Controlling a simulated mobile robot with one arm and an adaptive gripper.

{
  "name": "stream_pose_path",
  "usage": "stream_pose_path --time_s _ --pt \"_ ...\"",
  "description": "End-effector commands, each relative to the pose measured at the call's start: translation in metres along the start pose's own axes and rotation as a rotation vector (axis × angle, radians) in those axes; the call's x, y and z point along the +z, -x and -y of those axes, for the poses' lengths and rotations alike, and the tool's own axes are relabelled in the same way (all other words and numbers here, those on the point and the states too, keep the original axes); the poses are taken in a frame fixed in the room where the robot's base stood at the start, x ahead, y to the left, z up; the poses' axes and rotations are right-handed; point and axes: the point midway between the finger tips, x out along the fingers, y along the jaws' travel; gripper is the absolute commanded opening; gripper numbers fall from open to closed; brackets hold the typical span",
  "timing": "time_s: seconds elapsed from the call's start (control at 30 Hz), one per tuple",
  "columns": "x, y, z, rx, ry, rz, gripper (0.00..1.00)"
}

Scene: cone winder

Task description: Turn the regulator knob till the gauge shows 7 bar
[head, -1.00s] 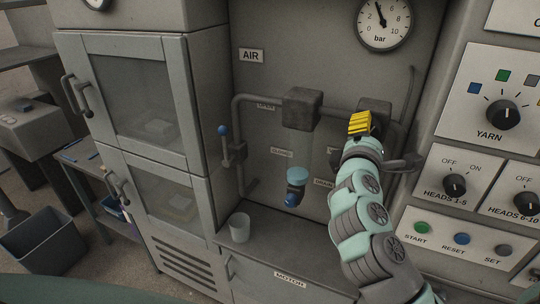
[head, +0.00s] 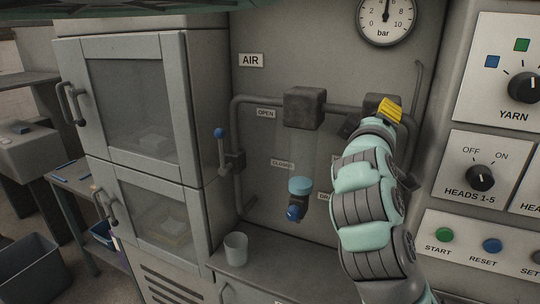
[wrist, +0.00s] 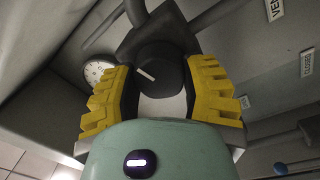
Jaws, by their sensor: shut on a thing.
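The pressure gauge (head: 386,19) is a round white dial marked 0 to 10 bar, high on the panel, its top cut off by the picture edge. Its needle points almost straight up, between 4 and 6, near 5. It also shows small in the wrist view (wrist: 97,71), too small to read. The regulator knob (wrist: 158,70) is black and round with a white pointer line, below a dark block. My gripper (head: 388,109) has its yellow fingers on both sides of the knob, shut on it. In the head view my gripper hides the knob.
A grey cup (head: 236,249) stands on the ledge below. The control panel with the YARN knob (head: 523,88) is close on the right.

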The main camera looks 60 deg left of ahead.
Motion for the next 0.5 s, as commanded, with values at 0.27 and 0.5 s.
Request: stream_pose_path --time_s 0.27,0.5 --pt "-0.0001 -0.0002 0.0039 -0.011 -0.216 0.013 0.10" --pt "-0.0009 -0.0001 0.0024 -0.009 -0.330 0.018 0.10"
